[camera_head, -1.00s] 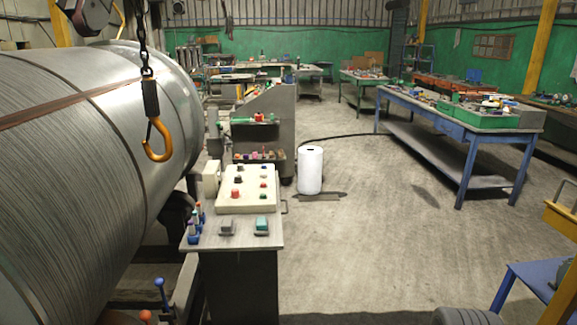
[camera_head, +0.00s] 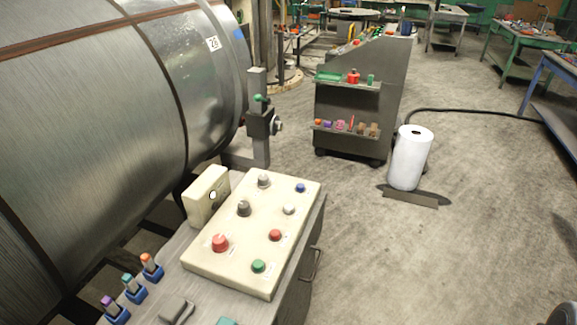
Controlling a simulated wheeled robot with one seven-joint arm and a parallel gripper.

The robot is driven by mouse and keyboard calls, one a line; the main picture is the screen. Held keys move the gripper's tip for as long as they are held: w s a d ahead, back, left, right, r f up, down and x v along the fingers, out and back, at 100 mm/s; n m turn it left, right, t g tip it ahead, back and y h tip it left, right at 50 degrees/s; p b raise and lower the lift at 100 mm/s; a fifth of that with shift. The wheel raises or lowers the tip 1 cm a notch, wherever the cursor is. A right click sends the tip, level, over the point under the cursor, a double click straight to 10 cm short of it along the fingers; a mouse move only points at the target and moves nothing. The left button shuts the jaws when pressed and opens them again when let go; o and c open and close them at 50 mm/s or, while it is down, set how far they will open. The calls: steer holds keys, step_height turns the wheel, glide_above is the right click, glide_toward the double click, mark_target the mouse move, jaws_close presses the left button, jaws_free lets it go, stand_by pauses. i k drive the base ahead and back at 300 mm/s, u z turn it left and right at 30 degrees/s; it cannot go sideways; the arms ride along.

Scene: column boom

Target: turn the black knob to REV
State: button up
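A cream control panel (camera_head: 225,258) sits on a grey bench at the lower middle. It carries a dark, blackish knob (camera_head: 244,208) on its left side, between a grey knob (camera_head: 264,181) above and a large red button (camera_head: 220,242) below. The labels beside the knobs are too small to read, so I cannot tell where the dark knob points. On the right side of the panel are a blue button (camera_head: 300,188), a white button (camera_head: 289,209), a smaller red button (camera_head: 275,235) and a green button (camera_head: 258,266). My gripper is not in view.
A large metal cylinder (camera_head: 90,120) fills the left. A small cream box (camera_head: 207,196) stands beside the panel. Several coloured-top levers (camera_head: 135,288) are at the bench's left. A grey cart (camera_head: 350,100) and a white roll (camera_head: 409,158) stand behind.

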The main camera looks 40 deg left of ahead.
mark_target(244, 209)
steer(key=i, duration=1.2)
steer(key=u, duration=3.25)
steer(key=i, duration=0.5)
steer(key=z, duration=0.1)
